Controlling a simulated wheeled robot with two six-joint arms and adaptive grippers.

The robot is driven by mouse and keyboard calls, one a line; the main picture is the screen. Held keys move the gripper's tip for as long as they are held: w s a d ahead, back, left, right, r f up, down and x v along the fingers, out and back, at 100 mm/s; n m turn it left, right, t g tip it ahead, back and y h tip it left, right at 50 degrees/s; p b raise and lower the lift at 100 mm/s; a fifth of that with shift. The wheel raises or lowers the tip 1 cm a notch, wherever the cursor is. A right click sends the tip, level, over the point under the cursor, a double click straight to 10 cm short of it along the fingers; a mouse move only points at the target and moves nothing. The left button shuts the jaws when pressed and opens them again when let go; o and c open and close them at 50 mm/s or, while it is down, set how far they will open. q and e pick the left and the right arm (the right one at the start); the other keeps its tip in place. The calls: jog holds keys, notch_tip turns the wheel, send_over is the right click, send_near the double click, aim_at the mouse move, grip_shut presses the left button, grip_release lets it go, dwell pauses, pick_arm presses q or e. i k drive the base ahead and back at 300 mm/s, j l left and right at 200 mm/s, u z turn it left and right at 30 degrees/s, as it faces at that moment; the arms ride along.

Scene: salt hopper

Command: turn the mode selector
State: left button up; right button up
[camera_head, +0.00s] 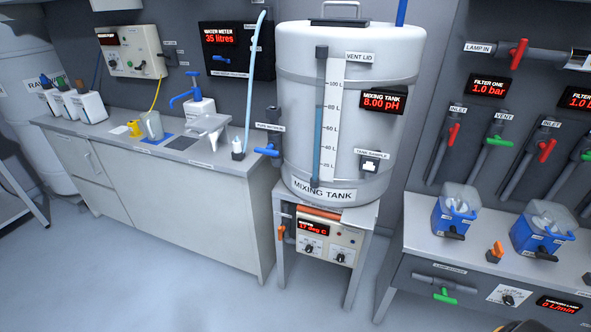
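No label that I can read says which knob is the mode selector. A control box (328,240) under the mixing tank has a red display and two round dark knobs, the left knob (309,247) and the right knob (340,257). Another round dark knob (507,298) sits on a white plate on the front of the right bench. A wall panel (130,52) at the upper left also carries small knobs and a red display. The small lettering and pointer positions are too fine to read. Neither of my grippers can be made out.
The mixing tank (351,120) stands on a metal stand between the left counter (170,185) and the right bench (410,232). A blue valve handle (267,151) juts out left of the tank. Floor (150,285) in front is clear. A dark shape at the lower right edge is cut off.

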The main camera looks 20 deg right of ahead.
aim_at(341, 257)
jog(key=z, duration=1.15)
